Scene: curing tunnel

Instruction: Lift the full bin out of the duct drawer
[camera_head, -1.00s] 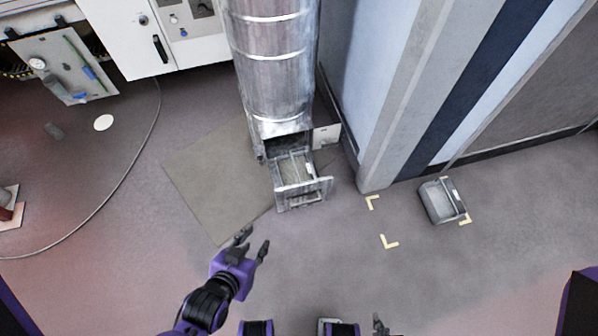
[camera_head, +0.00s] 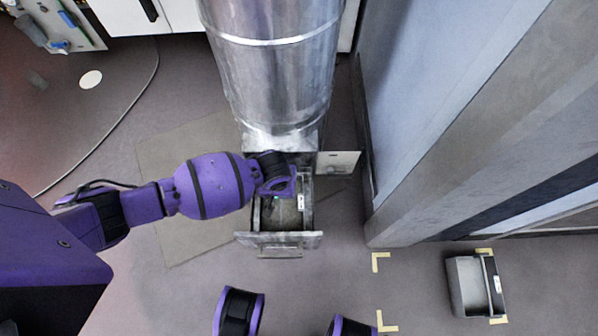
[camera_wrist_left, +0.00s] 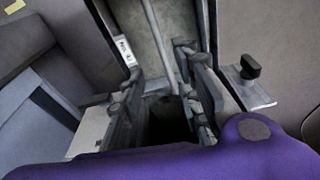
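The duct drawer (camera_head: 276,239) is pulled out at the foot of the metal duct. The full bin (camera_head: 288,216) sits inside it, with grey contents and a white label; the label also shows in the left wrist view. My left gripper (camera_head: 272,198) is over the bin's duct-side part and hides some of it. In the left wrist view its fingers (camera_wrist_left: 160,65) are apart, with a thin handle bar (camera_wrist_left: 158,38) running between them. I cannot see the fingers touching the bar. My right gripper is not in view.
A second grey bin (camera_head: 469,287) stands on the floor at right among yellow corner marks (camera_head: 380,262). The metal duct (camera_head: 277,70) rises behind the drawer, with an open flap (camera_head: 338,162) beside it. A large wall column is at right. Floor between drawer and marks is clear.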

